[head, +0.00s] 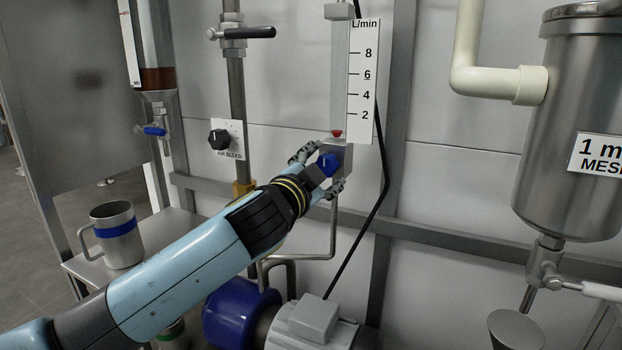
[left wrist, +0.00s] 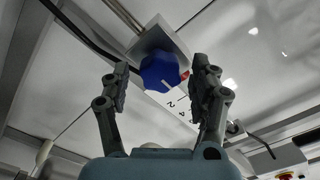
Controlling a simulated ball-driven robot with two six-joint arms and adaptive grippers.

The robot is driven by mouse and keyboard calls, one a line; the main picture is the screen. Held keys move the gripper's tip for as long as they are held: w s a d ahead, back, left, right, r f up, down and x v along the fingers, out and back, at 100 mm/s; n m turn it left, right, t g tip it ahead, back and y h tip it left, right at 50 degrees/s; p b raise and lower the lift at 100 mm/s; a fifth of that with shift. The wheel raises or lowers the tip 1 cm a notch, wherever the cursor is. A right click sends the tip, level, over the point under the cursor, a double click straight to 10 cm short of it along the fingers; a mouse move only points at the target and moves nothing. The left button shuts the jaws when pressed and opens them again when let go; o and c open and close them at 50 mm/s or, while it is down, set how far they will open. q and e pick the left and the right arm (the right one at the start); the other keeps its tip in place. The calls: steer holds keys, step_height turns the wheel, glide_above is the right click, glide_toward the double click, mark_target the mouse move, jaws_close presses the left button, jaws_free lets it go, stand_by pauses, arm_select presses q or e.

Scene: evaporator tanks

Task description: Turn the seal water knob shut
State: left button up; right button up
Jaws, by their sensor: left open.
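The seal water knob (head: 327,163) is blue and lobed, on a grey metal block (head: 341,156) at the foot of the L/min flow gauge. My left gripper (head: 322,172) is open around the knob, one finger to each side. In the left wrist view gaps show between the knob and both fingers (left wrist: 160,88). A red float (head: 337,133) sits at the bottom of the gauge tube. My right gripper is not in view.
The gauge scale (head: 362,80) rises above the knob, with a black cable beside it. A black air bleed knob (head: 219,138) and a vertical pipe stand to the left. A mug (head: 118,240) stands on a shelf. A blue pump (head: 238,315) is below; a steel strainer (head: 570,130) is at right.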

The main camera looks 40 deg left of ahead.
arm_select(q)
steer(key=v, duration=1)
steer(key=shift+s, duration=0.4)
